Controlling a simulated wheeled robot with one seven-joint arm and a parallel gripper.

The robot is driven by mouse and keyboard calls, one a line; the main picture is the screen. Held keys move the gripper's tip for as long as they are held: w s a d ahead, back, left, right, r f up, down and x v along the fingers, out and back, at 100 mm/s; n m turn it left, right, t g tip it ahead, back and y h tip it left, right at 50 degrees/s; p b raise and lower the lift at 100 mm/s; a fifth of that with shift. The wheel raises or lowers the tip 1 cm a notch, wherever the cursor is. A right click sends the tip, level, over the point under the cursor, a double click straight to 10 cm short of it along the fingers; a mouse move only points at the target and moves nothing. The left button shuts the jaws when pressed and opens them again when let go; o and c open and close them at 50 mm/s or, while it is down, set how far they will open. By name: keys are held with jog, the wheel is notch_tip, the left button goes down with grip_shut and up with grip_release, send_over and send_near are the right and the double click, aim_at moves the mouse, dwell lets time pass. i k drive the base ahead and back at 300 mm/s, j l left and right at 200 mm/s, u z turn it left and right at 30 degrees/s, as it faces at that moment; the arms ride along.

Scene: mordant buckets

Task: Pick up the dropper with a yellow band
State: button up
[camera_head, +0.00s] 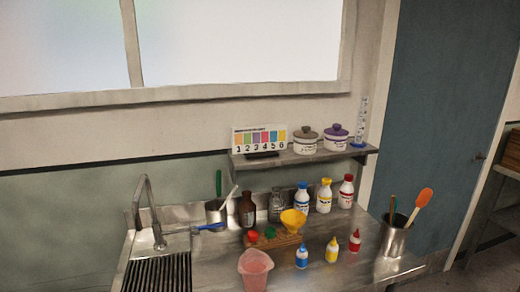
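Three small dropper bottles stand upright near the front of the steel counter (325,272). The one with yellow on its body (332,250) is in the middle and has a pale pointed tip. A blue-marked dropper (302,257) stands to its left and a red-marked dropper (355,241) to its right, each with a gap between. My gripper is not in view, so its state does not show.
Behind stand white bottles with blue, yellow (324,196) and red caps. A yellow funnel (293,220) and pink beaker (255,269) are left of the droppers; a utensil-filled metal cup (393,240) is right. A shelf (300,157) overhangs the back. The sink is far left.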

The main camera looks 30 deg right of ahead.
aim_at(330, 257)
jog(key=z, duration=1.55)
